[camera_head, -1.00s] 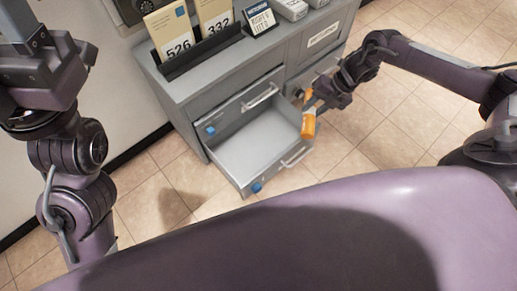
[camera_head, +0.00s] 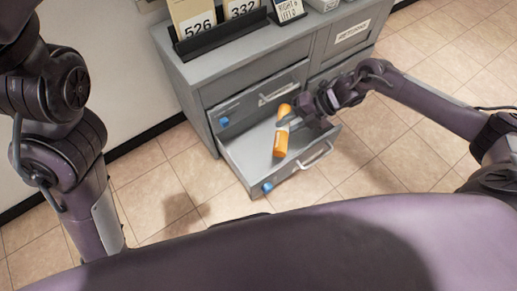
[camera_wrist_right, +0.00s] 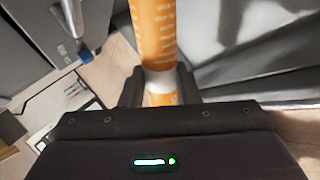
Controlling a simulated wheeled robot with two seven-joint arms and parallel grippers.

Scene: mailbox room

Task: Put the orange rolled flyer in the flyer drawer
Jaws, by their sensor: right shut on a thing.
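The orange rolled flyer (camera_head: 281,143) has a pale band around its middle. My right gripper (camera_head: 290,123) is shut on it near the band and holds it over the open drawer (camera_head: 245,158). The right wrist view shows the flyer (camera_wrist_right: 153,30) between the two dark fingers (camera_wrist_right: 160,88). The drawer is pulled out of the grey cabinet, and its visible floor looks empty. Whether the flyer touches the drawer floor I cannot tell. My left arm is at the left edge of the head view, and its gripper is out of the frame.
The grey cabinet (camera_head: 190,100) stands against the wall. A dark rack (camera_head: 222,38) with cards numbered 526 and 332 and a small sign (camera_head: 288,10) stand on its top. A blue tag (camera_head: 267,187) is on the drawer front. Tiled floor (camera_head: 165,170) lies clear in front.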

